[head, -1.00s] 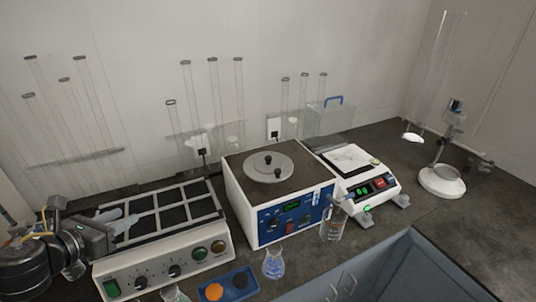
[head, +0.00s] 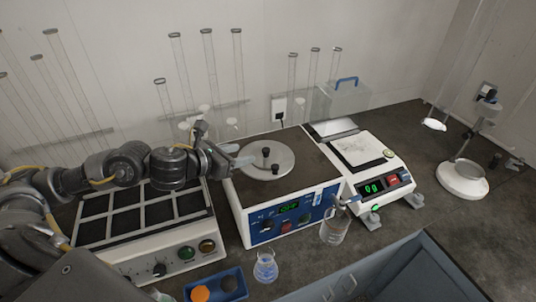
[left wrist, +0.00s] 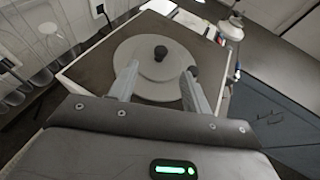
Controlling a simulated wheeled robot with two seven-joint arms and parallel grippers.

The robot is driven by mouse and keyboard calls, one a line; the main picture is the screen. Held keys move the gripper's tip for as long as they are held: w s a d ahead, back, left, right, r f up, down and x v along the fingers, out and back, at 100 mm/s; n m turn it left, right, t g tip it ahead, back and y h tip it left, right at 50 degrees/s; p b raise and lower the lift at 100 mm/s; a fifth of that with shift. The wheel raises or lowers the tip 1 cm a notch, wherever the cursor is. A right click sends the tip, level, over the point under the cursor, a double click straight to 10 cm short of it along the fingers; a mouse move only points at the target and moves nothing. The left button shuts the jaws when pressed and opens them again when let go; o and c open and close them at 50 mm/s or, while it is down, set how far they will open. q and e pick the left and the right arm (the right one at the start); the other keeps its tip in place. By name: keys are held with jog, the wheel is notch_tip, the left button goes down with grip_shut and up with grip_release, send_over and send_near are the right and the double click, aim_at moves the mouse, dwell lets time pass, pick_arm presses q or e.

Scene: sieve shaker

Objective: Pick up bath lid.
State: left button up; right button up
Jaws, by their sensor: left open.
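My left gripper (head: 238,158) is at the lid's left edge in the head view. In the left wrist view its two fingers (left wrist: 158,78) are spread apart over the near part of the lid, with nothing held between them. My right gripper is not in view.
A shaker with a gridded tray (head: 135,220) stands left of the bath under my left arm. A balance (head: 368,165) stands right. Glass tubes stand behind.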

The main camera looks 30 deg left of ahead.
aim_at(265, 150)
pick_arm(q)
jog(key=x, duration=0.3)
jog(key=shift+w+d+f+p, duration=0.1)
jog(key=shift+w+f+p, duration=0.05)
jog(key=shift+w+p, duration=0.15)
jog(key=shift+w+d, duration=0.1)
jog(key=p+x, duration=0.2)
jog(key=x, duration=0.2)
jog(key=shift+w+d+f, duration=0.15)
jog(key=shift+d, duration=0.05)
jog(key=shift+w+f, duration=0.1)
jog(key=shift+f, duration=0.05)
jog(key=shift+c, duration=0.4)
grip_shut()
